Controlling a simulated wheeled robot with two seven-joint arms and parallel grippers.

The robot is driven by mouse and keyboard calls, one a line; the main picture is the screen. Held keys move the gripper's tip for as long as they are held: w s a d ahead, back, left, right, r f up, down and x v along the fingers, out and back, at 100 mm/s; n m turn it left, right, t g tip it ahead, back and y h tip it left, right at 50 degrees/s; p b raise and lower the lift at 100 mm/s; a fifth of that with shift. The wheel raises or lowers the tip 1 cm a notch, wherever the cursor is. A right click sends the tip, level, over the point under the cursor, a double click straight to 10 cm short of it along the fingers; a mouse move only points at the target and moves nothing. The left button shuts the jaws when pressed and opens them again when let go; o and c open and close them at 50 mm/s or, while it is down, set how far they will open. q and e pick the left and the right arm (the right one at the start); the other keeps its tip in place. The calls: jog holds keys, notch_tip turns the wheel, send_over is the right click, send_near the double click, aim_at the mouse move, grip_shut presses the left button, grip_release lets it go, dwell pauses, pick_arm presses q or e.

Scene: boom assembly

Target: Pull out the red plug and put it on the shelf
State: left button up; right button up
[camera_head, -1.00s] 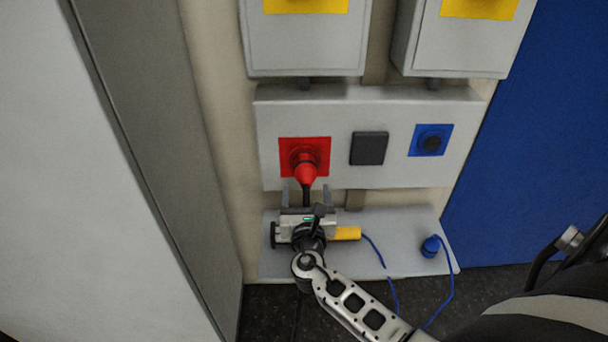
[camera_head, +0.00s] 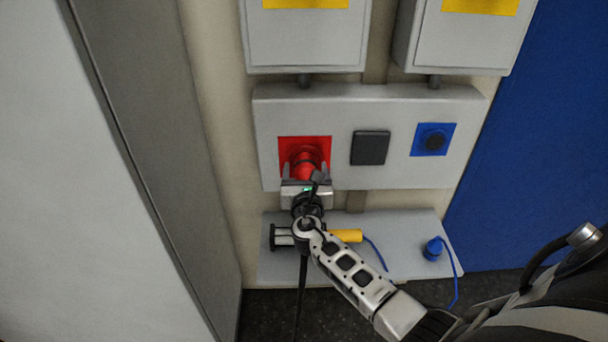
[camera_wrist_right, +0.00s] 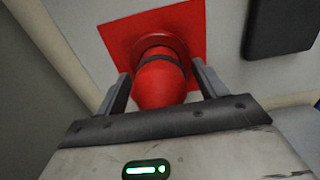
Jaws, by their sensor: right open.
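The red plug (camera_head: 306,164) sits in the socket on the red square plate (camera_head: 319,144) at the left of the grey wall panel. In the right wrist view the plug (camera_wrist_right: 158,82) points toward the camera, with a dark ring around it. My right gripper (camera_head: 306,172) is open, with one finger on each side of the plug's near part. In the right wrist view its fingers (camera_wrist_right: 162,84) flank the plug with small gaps. The grey shelf (camera_head: 385,262) is below the panel. My left gripper does not show.
A blue plug (camera_head: 432,249) with a blue cord stands on the shelf at the right. A yellow-handled item (camera_head: 346,236) lies on the shelf, partly behind my arm. A black square cover (camera_head: 370,148) and a blue socket (camera_head: 433,139) are on the panel. The shelf's middle right is mostly clear.

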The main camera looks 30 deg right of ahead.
jog(key=shift+w+d+r, duration=0.2)
jog(key=shift+w, duration=0.05)
jog(key=shift+d+r, duration=0.2)
dwell(0.8)
jog(key=c, duration=1.3)
jog(key=shift+s+a+f, duration=0.1)
jog(key=shift+s+a, duration=0.05)
jog(key=shift+a, duration=0.05)
jog(key=shift+s+p, duration=0.15)
jog(key=shift+p, duration=0.2)
jog(key=shift+f+p+v, duration=0.15)
jog(key=shift+p+v, duration=0.25)
jog(key=shift+v, duration=0.9)
jog(key=shift+f+p+v, duration=0.1)
jog(key=shift+p+v, duration=0.3)
jog(key=shift+v, duration=0.9)
jog(key=shift+a, duration=0.15)
